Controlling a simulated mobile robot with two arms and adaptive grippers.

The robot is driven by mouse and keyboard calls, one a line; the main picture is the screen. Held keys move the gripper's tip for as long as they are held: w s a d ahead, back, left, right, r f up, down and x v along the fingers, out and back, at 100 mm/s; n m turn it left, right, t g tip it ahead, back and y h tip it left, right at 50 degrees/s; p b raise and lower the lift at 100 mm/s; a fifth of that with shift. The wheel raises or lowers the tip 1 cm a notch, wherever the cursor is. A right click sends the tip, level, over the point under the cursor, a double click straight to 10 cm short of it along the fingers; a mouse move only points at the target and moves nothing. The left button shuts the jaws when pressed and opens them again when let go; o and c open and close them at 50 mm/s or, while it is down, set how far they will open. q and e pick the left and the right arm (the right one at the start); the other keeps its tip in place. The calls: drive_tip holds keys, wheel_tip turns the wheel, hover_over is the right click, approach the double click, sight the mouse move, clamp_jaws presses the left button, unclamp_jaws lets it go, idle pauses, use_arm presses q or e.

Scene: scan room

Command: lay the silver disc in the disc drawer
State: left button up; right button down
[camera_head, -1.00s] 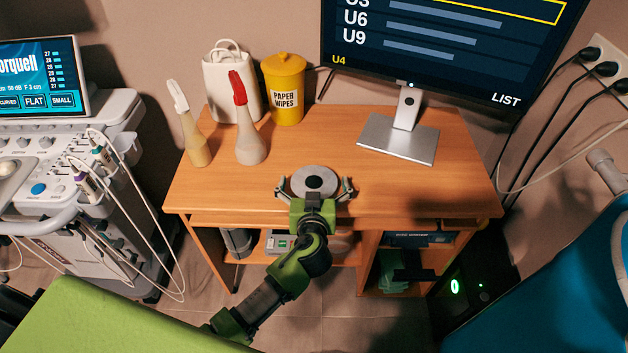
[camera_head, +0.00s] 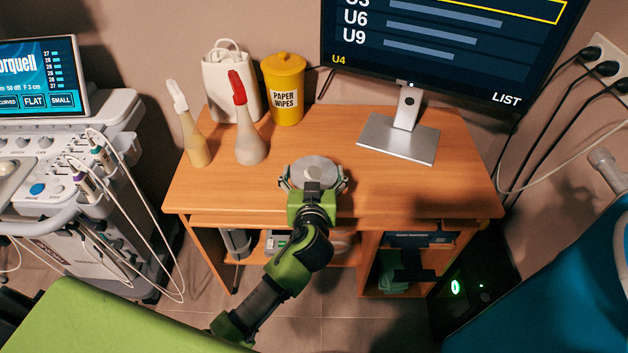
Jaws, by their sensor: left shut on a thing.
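The silver disc (camera_head: 314,166) is over the front middle of the wooden desk. My left gripper (camera_head: 313,180) is shut on it, with a finger at each side of the disc. Its green and black arm reaches in from below. A dark unit with a lettered front (camera_head: 412,239) sits in the desk's right compartment, below the top. A flat black part (camera_head: 414,274) shows lower in that compartment; I cannot tell whether either is the disc drawer. My right gripper is not in view.
On the desk (camera_head: 380,185) stand two spray-like bottles (camera_head: 250,148), a yellow paper-wipes tub (camera_head: 285,95), a white bag (camera_head: 226,85) and a monitor on a metal foot (camera_head: 398,140). The right front of the top is clear. A blue chair (camera_head: 570,280) is at right.

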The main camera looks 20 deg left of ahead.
sight(306, 173)
use_arm(q)
drive_tip(key=s+r, duration=0.5)
drive_tip(key=shift+a+r, duration=0.1)
drive_tip(key=shift+r, duration=0.1)
drive_tip(key=s+r, duration=0.3)
drive_tip(key=s, duration=0.5)
drive_tip(key=shift+s+a+r+b, duration=0.15)
drive_tip(key=shift+s+r+b, duration=0.15)
drive_tip(key=shift+b, duration=0.15)
drive_tip(key=shift+y, duration=0.3)
